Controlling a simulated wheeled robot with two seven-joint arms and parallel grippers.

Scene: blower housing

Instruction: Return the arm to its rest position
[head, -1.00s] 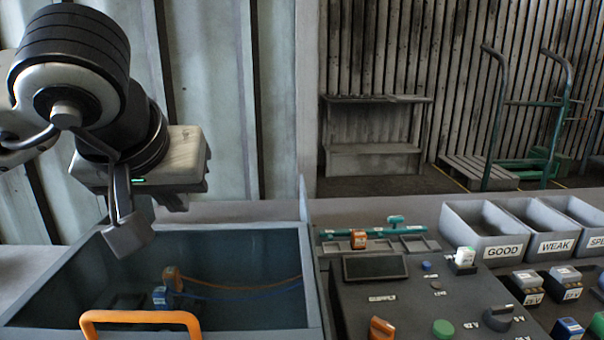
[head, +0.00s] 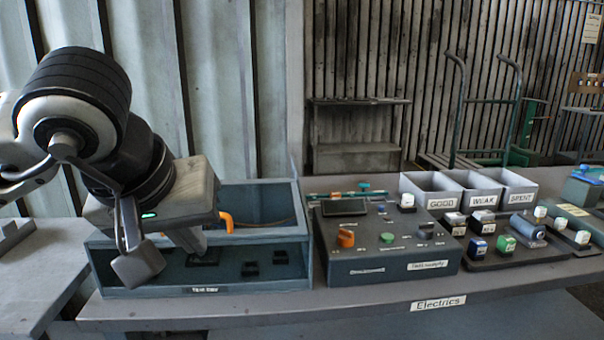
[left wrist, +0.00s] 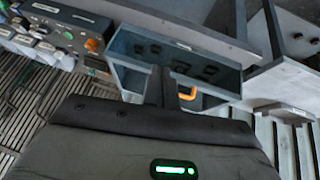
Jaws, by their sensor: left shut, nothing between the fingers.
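My left gripper (head: 138,264) hangs at the left of the head view, in front of the left part of the blue-grey test bay box (head: 262,212). It is shut and empty. Its arm comes in from the left and hides part of the box. In the left wrist view my gripper's dark body fills the lower middle, with the open box (left wrist: 225,72) beyond it. My right gripper is not in view.
A test supply panel (head: 385,250) with knobs stands right of the box. Bins marked good (head: 432,188), weak and spent stand behind several small blocks. Another grey surface (head: 40,255) lies at the left.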

